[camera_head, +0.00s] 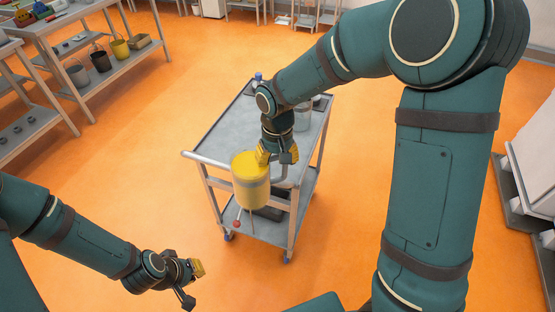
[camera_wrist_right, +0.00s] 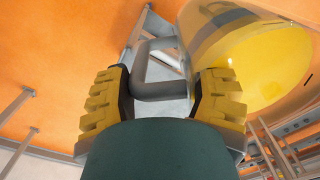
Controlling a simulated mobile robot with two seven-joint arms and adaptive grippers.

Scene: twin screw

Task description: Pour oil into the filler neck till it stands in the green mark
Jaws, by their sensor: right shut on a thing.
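A clear jug of yellow oil (camera_head: 251,183) hangs at the near end of a grey cart. My right gripper (camera_head: 279,156) is at the jug's right side, shut on its grey handle. In the right wrist view the handle (camera_wrist_right: 155,88) passes between the yellow fingers (camera_wrist_right: 162,100), and the jug (camera_wrist_right: 245,60) is beside them. The jug looks roughly upright in the head view. My left gripper (camera_head: 193,284) is open and empty over the floor at lower left. I cannot make out the filler neck or the green mark; my right arm covers part of the cart top.
The grey cart (camera_head: 221,137) has a push handle at its near left end. A clear container (camera_head: 302,118) and a blue-topped item (camera_head: 258,77) stand on it. Shelves with buckets (camera_head: 119,47) are at upper left. Orange floor is free left of the cart.

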